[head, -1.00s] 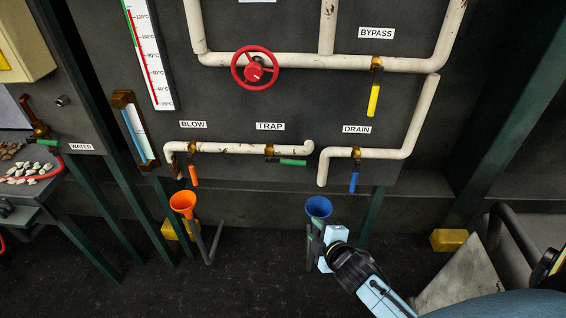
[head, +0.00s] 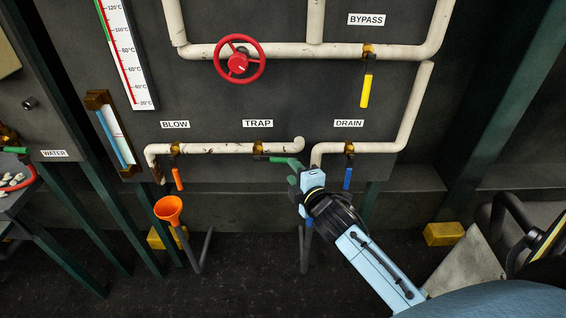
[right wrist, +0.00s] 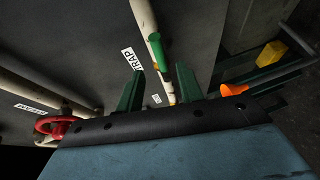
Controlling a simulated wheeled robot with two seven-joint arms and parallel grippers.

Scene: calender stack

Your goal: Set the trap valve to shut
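The trap valve is a brass body (head: 258,148) on the white pipe under the TRAP label, with a green lever (head: 272,159). The green lever (right wrist: 157,50) shows in line with the gap between the fingertips. I cannot tell if they touch. My left gripper is not in view.
The blow valve's orange lever (head: 177,179) and the drain valve's blue lever (head: 347,178) hang down on either side. An orange funnel (head: 169,208) stands below left. A red handwheel (head: 239,59) and the bypass's yellow lever (head: 366,91) are above.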

